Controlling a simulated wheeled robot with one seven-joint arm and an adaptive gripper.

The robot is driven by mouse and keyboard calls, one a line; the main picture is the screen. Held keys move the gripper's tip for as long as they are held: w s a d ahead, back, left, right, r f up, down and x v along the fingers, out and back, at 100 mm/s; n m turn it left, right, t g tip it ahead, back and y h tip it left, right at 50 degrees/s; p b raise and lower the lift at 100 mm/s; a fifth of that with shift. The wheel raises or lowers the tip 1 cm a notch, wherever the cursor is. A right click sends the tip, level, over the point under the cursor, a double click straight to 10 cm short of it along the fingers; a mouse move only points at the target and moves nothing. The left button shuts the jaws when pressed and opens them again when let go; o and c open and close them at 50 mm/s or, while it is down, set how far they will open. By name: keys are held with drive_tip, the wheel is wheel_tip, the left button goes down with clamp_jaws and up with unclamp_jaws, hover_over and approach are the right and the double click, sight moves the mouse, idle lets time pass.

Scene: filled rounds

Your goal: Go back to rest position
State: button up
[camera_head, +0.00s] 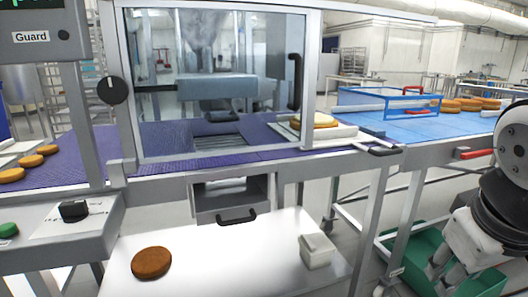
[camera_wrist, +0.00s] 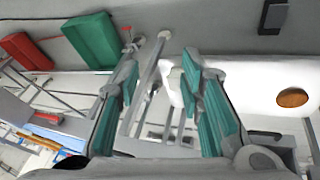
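My gripper shows at the lower right of the head view (camera_head: 440,262), beside the white table and in front of a green crate. In the wrist view its two fingers with teal pads (camera_wrist: 162,62) stand apart, with nothing between them. A brown round (camera_head: 151,262) lies on the white table (camera_head: 235,270), well to the left of my gripper; it also shows at the right of the wrist view (camera_wrist: 292,97). A small white block (camera_head: 316,250) stands near the table's right end.
A green crate (camera_head: 420,255) sits low behind my gripper; a red crate (camera_wrist: 25,50) shows in the wrist view. The guarded conveyor (camera_head: 70,172) runs behind the table. A blue-framed guard (camera_head: 385,100) and several rounds (camera_head: 468,104) are on the blue belt.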

drive_tip(key=s+a+f+m+g+y, duration=0.1)
drive_tip(key=s+a+g, duration=0.1)
drive_tip(key=s+a, duration=0.35)
drive_tip(key=s+a+f+g+y, duration=0.2)
drive_tip(key=s, duration=0.7)
wheel_tip(320, 180, up, 25)
drive_tip(key=t+p, duration=0.4)
drive_tip(key=p, duration=2)
drive_tip(key=shift+w, duration=0.3)
